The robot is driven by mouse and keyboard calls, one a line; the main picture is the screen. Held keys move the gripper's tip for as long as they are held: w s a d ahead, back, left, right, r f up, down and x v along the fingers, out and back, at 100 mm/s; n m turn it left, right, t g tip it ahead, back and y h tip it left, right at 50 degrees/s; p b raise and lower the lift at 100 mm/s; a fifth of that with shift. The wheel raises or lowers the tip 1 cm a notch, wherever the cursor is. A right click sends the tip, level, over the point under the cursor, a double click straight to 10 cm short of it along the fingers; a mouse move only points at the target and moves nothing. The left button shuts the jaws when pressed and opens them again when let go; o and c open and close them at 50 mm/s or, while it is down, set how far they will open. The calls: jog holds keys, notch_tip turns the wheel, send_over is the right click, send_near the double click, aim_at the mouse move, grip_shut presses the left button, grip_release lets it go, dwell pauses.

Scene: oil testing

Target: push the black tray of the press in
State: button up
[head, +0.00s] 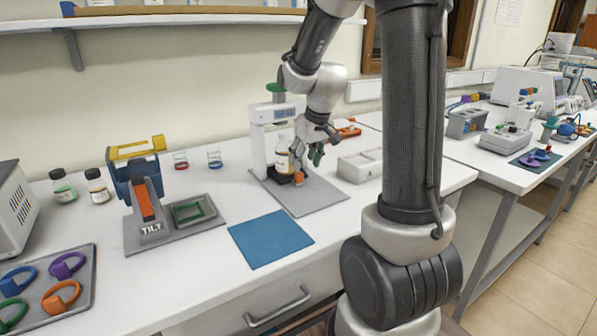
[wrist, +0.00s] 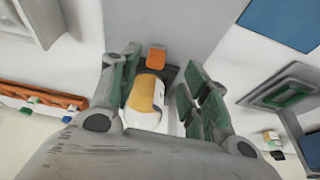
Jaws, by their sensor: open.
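The press (head: 258,150) is a white column with a top arm marked SEAL and a green knob, on a grey base plate. Its black tray (head: 283,178) sits low in front of the column, with an orange tab (head: 298,181) at its front; the tab also shows in the wrist view (wrist: 155,58). A white bottle with a yellow-orange band (head: 282,158) stands upright on the tray. My gripper (head: 307,150) is open, beside and above the bottle. In the wrist view my gripper (wrist: 157,82) has its green fingers apart, with the bottle (wrist: 146,97) appearing between them; contact is unclear.
A blue mat (head: 270,239) lies in front of the press. The tilt stand (head: 145,203) is to the left, a pale divided box (head: 360,165) to the right. The grey plate's front is clear.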

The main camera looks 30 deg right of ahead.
jog(key=shift+t, duration=0.3)
jog(key=x, duration=0.4)
jog(key=w+x, duration=0.1)
jog(key=x, duration=0.2)
jog(key=shift+w+d+f, duration=0.15)
jog(key=shift+f, duration=0.05)
jog(key=shift+c, duration=0.2)
jog(key=shift+w, duration=0.1)
grip_shut()
